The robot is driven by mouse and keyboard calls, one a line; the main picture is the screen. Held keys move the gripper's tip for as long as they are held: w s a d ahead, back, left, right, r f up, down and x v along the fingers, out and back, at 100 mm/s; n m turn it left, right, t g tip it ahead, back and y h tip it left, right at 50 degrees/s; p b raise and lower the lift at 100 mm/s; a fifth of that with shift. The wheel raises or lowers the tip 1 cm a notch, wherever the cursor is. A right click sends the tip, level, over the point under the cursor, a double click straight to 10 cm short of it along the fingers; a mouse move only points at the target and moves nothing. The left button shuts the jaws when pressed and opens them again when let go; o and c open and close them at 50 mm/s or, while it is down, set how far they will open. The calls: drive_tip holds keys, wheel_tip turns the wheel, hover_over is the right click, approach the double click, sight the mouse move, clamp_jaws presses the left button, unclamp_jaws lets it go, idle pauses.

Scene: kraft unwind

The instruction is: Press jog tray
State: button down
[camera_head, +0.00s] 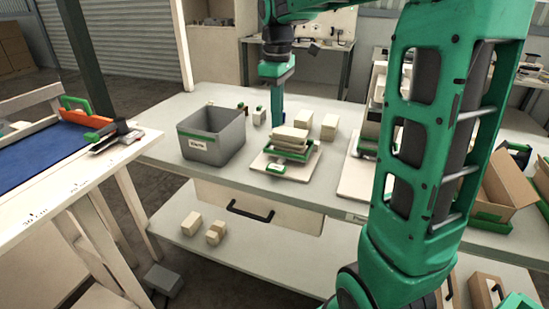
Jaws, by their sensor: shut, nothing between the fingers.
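A green tray (286,156) with a stack of pale blocks (290,138) in it sits on a white base board (305,169) on the workbench. A small green piece with a pale label (276,169) is at the board's front. I take this unit to be the jog tray, though its label is too small to read. My gripper (277,123) points straight down, shut and empty, at the stack's back left. Its tips end close to the stack in the picture; I cannot tell whether they touch anything.
A grey bin (211,136) stands left of the tray. Pale blocks (330,127) lie to its right, near another white-based machine (357,172). My large green arm covers the right side. A blue-topped table (42,155) is at the left. The bench front is clear.

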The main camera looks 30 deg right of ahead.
sight(277, 167)
drive_tip(key=shift+f, duration=0.1)
wheel_tip(277, 167, down, 14)
drive_tip(key=shift+r, duration=0.1)
idle(0.4)
drive_tip(key=shift+d, duration=0.1)
